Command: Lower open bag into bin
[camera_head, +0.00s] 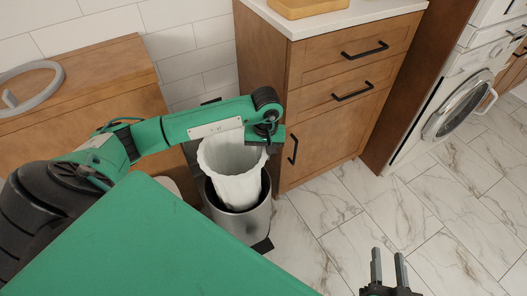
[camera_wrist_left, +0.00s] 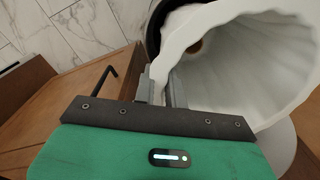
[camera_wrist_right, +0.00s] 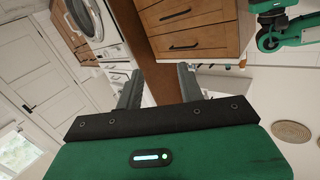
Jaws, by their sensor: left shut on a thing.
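The white open bag (camera_head: 232,170) is upright with its ruffled mouth up, its lower part inside the grey metal bin (camera_head: 243,222). The bin stands on the floor beside the wooden cabinet. My left gripper (camera_head: 268,143) is at the bag's right rim, shut on it. In the left wrist view the fingers (camera_wrist_left: 161,88) pinch the rim, and the bag (camera_wrist_left: 240,60) opens wide to the right, with the dark bin rim behind it. The bag's bottom is hidden. My right gripper (camera_head: 388,268) is open and empty above the floor at lower right; its spread fingers (camera_wrist_right: 158,88) show in the right wrist view.
The wooden drawer cabinet (camera_head: 335,95) with black handles stands right of the bin, close to my left gripper. A wooden box (camera_head: 75,90) with a grey ring (camera_head: 30,85) is at left. A white washing machine (camera_head: 455,105) is far right. The marble floor (camera_head: 400,215) is clear at right.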

